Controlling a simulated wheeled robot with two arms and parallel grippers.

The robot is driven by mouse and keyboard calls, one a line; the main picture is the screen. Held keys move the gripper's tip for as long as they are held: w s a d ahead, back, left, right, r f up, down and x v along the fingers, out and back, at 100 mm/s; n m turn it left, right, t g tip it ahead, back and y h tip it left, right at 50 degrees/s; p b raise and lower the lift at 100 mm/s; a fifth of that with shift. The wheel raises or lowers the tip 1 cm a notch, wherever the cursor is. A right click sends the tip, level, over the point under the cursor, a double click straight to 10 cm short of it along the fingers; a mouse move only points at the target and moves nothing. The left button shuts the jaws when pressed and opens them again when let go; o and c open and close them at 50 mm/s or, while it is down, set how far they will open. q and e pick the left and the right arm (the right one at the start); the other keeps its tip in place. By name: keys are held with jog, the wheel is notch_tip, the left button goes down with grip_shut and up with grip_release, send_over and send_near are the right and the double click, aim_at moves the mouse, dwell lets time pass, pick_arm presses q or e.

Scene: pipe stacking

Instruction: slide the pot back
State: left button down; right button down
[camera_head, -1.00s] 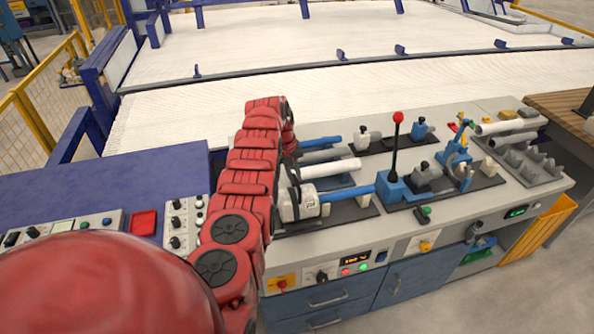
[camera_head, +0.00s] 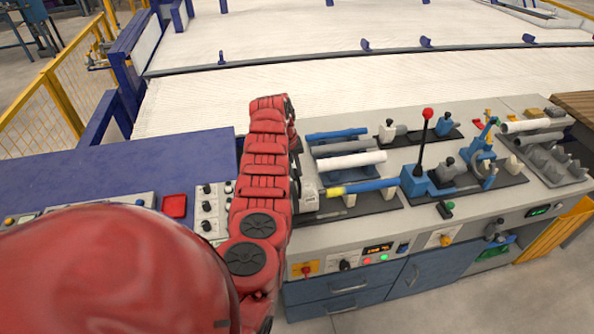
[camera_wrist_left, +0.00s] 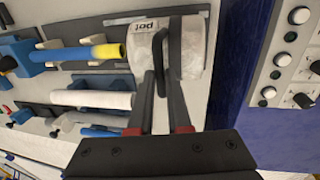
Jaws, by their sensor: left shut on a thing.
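The pot (camera_wrist_left: 185,50) is a pale grey-white block lettered "pot" with a dark handle, seen in the left wrist view. It also shows in the head view (camera_head: 308,198), partly hidden behind my left arm. My left gripper (camera_wrist_left: 163,92) is shut on the pot's handle; it also shows in the head view (camera_head: 296,165). A blue pipe (camera_head: 378,184) lies to the right of the pot. My right gripper is not in view.
A white pipe (camera_head: 350,160), a grey pipe and another blue pipe (camera_head: 336,134) lie behind on the bench. A lever with a red knob (camera_head: 428,113) stands to the right. A panel of knobs (camera_wrist_left: 285,62) lies beyond the pot in the wrist view.

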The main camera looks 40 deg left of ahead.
pick_arm(q)
jog(key=c, duration=0.9)
grip_release()
jog(key=shift+s+a, duration=0.35)
jog(key=shift+o, duration=0.2)
jog(key=shift+w+d, duration=0.15)
jog(key=shift+r, duration=0.35)
notch_tip(320, 180, up, 16)
jog(key=s+a+b, duration=0.2)
jog(key=b, duration=0.3)
jog(key=shift+s+a+r+b, duration=0.15)
jog(key=shift+s+b, duration=0.15)
jog(key=shift+s, duration=0.1)
